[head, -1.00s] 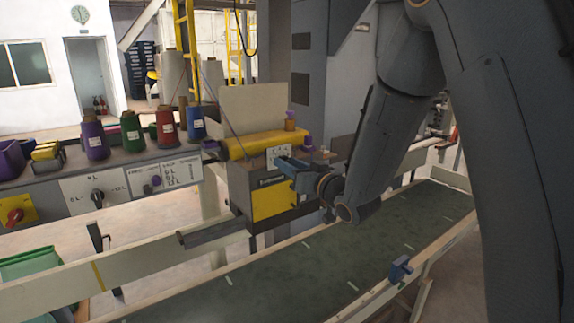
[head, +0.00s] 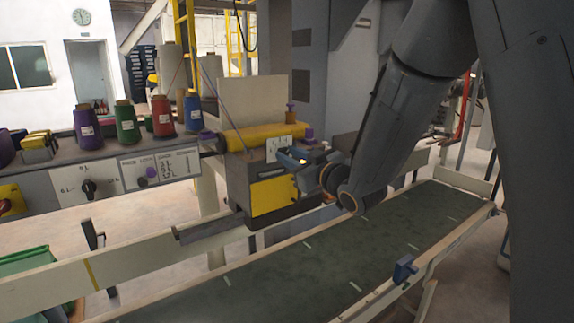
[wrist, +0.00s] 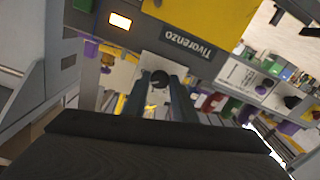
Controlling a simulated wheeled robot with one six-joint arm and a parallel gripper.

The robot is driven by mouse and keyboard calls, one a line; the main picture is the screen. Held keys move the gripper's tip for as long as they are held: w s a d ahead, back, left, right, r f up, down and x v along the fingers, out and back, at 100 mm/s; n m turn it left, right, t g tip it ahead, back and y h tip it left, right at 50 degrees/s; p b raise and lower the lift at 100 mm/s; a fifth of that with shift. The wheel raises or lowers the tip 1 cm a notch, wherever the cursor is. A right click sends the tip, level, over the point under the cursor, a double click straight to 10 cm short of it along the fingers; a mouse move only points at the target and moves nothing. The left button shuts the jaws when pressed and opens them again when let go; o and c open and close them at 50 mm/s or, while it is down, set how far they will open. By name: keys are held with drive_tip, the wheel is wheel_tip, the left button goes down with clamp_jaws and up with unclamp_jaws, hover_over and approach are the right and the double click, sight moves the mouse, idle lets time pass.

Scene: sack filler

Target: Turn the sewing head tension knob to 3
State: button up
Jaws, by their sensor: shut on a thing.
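The sewing head is a grey box with a yellow front panel (head: 273,196) beside the conveyor. A white dial plate (head: 279,147) with dark marks stands on its upper front. The plate also shows in the wrist view (wrist: 160,63). My gripper (head: 287,156) reaches in from the right at the plate. In the wrist view the small dark tension knob (wrist: 159,79) sits between the two fingertips (wrist: 159,87), which are shut on it. In the head view the knob is hidden by the gripper. Its pointer and the dial numbers cannot be read.
A green conveyor belt (head: 300,262) with pale rails runs below the sewing head. A blue block (head: 404,268) is on its near rail. At left, a grey panel carries a black selector (head: 89,187) and thread cones, including a purple cone (head: 87,121).

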drive_tip(key=n+b, duration=1.1)
drive_tip(key=shift+f+b, duration=0.15)
drive_tip(key=shift+b, duration=0.25)
drive_tip(key=shift+s, duration=0.1)
drive_tip(key=o, duration=1)
drive_tip(key=shift+a, duration=0.1)
drive_tip(key=shift+o, duration=0.2)
drive_tip(key=shift+d, duration=0.2)
drive_tip(key=b+v, duration=0.1)
drive_tip(key=v, duration=0.6)
drive_tip(key=shift+s+d, duration=0.15)
drive_tip(key=shift+s, duration=0.2)
